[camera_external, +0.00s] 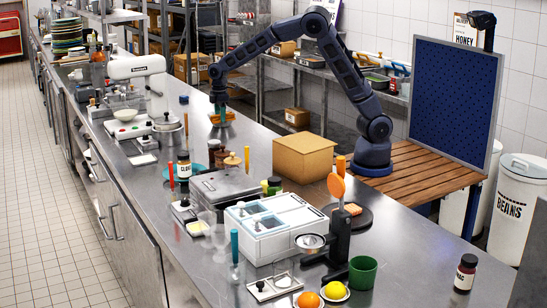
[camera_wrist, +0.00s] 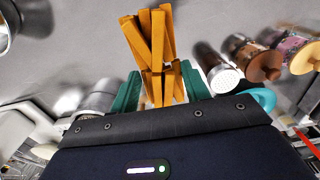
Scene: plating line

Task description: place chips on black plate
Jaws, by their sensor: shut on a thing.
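The chips (camera_wrist: 152,45), a bunch of golden-orange sticks, stand between the green fingers of my gripper (camera_wrist: 160,92) in the wrist view. My gripper is shut on them. In the external view my gripper (camera_external: 221,112) is over the far part of the steel counter, with the orange chips (camera_external: 227,117) at its fingertips. I cannot tell how far above the counter they are. A dark round plate (camera_external: 361,221) lies on the near right of the counter, far from my gripper, with a small toast-coloured square piece on it. The black stand hides part of that area.
A cardboard box (camera_external: 304,158) and a white-and-steel container unit (camera_external: 272,226) stand between my gripper and the dark plate. A green cup (camera_external: 362,272) is nearby. Several jars (camera_wrist: 240,45) show right of the chips.

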